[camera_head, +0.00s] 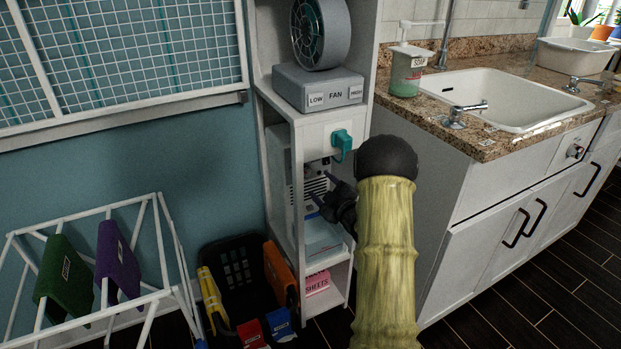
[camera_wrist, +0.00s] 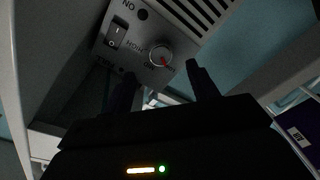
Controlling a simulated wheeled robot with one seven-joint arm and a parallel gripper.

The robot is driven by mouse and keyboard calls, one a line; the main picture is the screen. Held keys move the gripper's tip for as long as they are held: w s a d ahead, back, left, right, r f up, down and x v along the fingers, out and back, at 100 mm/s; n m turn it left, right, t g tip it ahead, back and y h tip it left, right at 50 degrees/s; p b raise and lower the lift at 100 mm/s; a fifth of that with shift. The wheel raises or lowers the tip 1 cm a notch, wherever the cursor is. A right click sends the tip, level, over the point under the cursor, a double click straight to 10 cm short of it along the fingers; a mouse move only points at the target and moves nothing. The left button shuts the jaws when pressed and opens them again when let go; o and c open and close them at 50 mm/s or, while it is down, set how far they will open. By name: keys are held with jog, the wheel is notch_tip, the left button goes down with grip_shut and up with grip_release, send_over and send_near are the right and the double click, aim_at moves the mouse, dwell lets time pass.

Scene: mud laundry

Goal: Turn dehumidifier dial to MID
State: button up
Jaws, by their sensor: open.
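The dehumidifier (camera_head: 315,187) is a pale box with a slatted grille on a shelf of the narrow white unit, partly hidden by my arm. In the wrist view its grey panel (camera_wrist: 185,20) carries a round silver dial (camera_wrist: 160,54) with a red mark at its lower middle. The lettering around the dial is too blurred to read which setting it points to. My gripper (camera_head: 319,188) is at the front of this shelf. In the wrist view my gripper (camera_wrist: 160,70) is open and empty, its dark fingers reaching toward the panel on either side below the dial. Contact cannot be told.
A rocker switch (camera_wrist: 117,35) is left of the dial. The shelf unit's white side panel (camera_head: 297,215) stands close by my fingers. Above are a teal plug (camera_head: 342,140) and a fan (camera_head: 318,88). Below left are a black basket (camera_head: 237,268) and a drying rack (camera_head: 160,230).

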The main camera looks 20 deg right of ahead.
aim_at(308, 175)
jog(key=w, duration=0.5)
jog(key=w+b, duration=0.1)
jog(key=w, duration=0.1)
jog(key=shift+w+a, duration=0.15)
jog(key=shift+a, duration=0.2)
jog(key=c, duration=1)
jog(key=shift+m, duration=0.4)
jog(key=m+p, duration=0.2)
jog(key=m, duration=0.3)
jog(key=m+p, duration=0.1)
jog(key=m, duration=0.2)
jog(key=m+p, duration=0.1)
jog(key=m, duration=0.2)
jog(key=shift+a+f+t+h, duration=0.15)
jog(key=shift+a+t+h, duration=0.05)
jog(key=shift+t+h, duration=0.1)
jog(key=shift+m, duration=0.3)
